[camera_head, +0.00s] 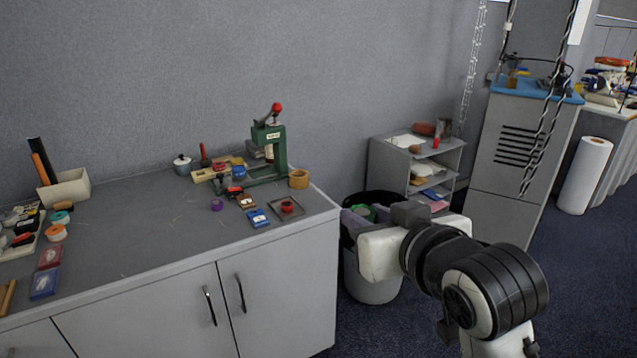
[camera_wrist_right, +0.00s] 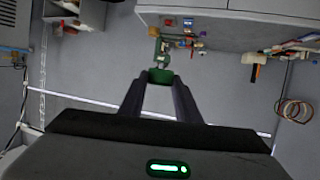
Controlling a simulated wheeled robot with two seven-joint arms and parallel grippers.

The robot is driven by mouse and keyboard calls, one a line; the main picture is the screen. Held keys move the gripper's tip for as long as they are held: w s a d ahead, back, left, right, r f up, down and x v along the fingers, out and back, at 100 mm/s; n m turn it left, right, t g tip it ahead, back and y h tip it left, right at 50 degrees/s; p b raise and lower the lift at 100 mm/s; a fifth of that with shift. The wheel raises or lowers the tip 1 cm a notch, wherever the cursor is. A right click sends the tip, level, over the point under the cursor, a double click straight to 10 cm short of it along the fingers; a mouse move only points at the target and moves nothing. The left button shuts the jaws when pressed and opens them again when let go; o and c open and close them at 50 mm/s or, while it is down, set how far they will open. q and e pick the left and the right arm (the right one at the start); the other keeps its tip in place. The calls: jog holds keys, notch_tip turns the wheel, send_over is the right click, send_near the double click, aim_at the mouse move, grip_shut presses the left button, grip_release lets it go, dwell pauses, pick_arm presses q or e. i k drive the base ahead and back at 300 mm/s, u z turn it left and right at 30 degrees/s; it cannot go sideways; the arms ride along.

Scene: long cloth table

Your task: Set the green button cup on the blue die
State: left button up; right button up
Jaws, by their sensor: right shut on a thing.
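The green button cup (camera_head: 363,212) is held between the fingertips of my right gripper (camera_head: 372,214), which is shut on it. In the right wrist view the cup (camera_wrist_right: 160,75) sits at the tips of the two dark fingers (camera_wrist_right: 160,84). The gripper is in the air beyond the right end of the table, apart from it. The blue die (camera_head: 258,218), a small blue block with a pale middle, lies near the table's front right edge, left of the cup. My left gripper is out of view.
A green press (camera_head: 270,152) with a red knob stands behind the die. A brown block (camera_head: 246,202), a square tray (camera_head: 298,212) with a red piece, and a purple piece (camera_head: 217,204) lie close by. A bin (camera_head: 372,285) stands beside the table. The table's middle is clear.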

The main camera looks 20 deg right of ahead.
aim_at(240, 169)
jog(key=z, duration=0.4)
jog(key=i, duration=0.55)
jog(key=u, duration=0.75)
jog(key=i, duration=0.95)
jog(key=u, duration=0.55)
